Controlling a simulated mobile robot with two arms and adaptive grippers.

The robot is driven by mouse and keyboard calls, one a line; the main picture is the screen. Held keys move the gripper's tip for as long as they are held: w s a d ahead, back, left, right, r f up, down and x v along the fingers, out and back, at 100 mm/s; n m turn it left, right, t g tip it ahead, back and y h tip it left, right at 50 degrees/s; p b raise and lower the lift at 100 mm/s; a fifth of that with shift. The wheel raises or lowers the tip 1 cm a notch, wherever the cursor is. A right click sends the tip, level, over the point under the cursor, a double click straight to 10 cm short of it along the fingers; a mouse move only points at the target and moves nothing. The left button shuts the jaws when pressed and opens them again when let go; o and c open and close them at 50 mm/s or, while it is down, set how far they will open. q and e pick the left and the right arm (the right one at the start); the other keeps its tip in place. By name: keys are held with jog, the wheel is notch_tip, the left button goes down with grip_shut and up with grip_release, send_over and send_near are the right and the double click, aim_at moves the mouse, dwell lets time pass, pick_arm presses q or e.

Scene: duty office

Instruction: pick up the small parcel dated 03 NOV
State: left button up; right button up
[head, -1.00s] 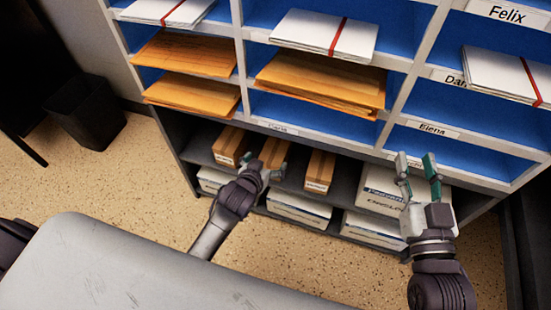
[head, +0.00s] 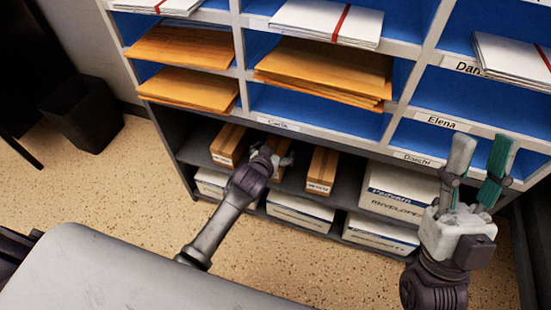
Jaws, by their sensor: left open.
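Three small brown parcels stand on the dark shelf under the pigeonholes: a left parcel (head: 227,146), a middle parcel (head: 279,144) and a right parcel (head: 321,170). Small labels show on their front ends, but the dates are too small to read. My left gripper (head: 272,157) is open at the front of the middle parcel and hides most of its front end. I cannot tell whether the fingers touch it. My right gripper (head: 480,160) is open and empty, in front of the lower right pigeonholes.
Boxes marked as envelopes (head: 398,196) stand right of the parcels, with more white boxes (head: 300,209) on the level below. Orange envelopes (head: 325,72) and white bundles (head: 328,20) fill pigeonholes above. A black bin (head: 82,112) stands on the floor at left.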

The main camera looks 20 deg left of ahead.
pick_arm(q)
jog(key=shift+w+f, duration=0.2)
jog(key=shift+w, duration=0.15)
jog(key=c, duration=1.4)
jog(key=shift+o, duration=0.2)
